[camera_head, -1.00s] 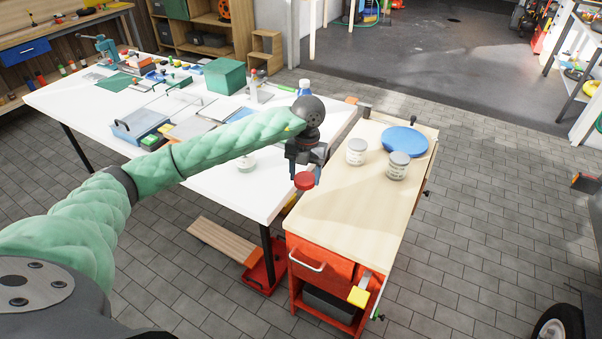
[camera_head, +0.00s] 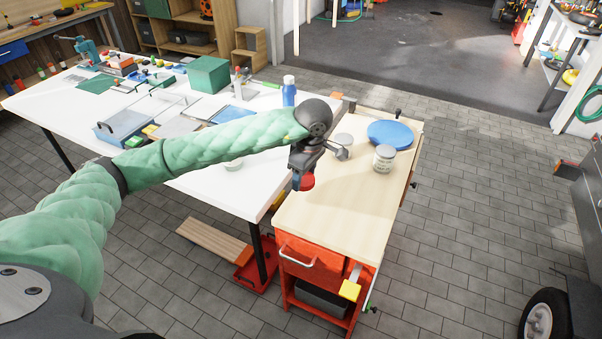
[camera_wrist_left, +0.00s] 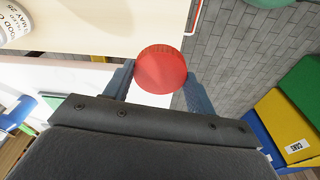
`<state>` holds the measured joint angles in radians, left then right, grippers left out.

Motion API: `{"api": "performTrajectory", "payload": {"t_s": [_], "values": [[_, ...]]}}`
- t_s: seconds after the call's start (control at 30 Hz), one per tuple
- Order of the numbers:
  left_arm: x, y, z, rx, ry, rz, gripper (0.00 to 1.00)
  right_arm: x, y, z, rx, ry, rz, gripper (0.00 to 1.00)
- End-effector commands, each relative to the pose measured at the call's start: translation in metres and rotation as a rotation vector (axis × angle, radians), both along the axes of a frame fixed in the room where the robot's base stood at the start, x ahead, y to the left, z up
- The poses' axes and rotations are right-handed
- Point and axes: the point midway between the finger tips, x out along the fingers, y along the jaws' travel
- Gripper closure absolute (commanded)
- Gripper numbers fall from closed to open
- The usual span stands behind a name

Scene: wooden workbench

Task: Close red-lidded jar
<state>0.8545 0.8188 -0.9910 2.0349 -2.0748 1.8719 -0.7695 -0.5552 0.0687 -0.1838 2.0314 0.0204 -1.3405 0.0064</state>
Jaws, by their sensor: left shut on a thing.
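My left gripper (camera_head: 302,182) is shut on a red round lid (camera_head: 307,182) and holds it near the left edge of the wooden bench top. In the left wrist view the red lid (camera_wrist_left: 161,69) sits between the two fingertips (camera_wrist_left: 160,78). A labelled jar (camera_wrist_left: 14,22) is cut off at the top left of the wrist view. My right gripper is not in view.
A blue disc (camera_head: 390,133) lies behind the jars on the wooden bench top (camera_head: 340,210); the front of that top is clear.

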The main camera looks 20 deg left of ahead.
Motion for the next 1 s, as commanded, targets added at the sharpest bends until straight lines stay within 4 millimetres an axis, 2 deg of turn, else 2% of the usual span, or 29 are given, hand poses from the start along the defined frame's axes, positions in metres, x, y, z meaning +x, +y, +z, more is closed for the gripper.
{"api": "performTrajectory", "payload": {"t_s": [0.4,0.6,0.8,1.0], "values": [[-0.013,-0.017,0.009,-0.001,-0.001,-0.778,0.65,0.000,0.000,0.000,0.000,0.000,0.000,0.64],[-0.019,-0.024,0.012,0.000,0.001,-1.110,0.65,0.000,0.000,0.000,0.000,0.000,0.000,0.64],[-0.022,-0.028,0.014,0.000,0.001,-1.310,0.65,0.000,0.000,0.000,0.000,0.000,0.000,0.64],[-0.023,-0.029,0.015,0.000,0.001,-1.366,0.65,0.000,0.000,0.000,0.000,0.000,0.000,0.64]]}}
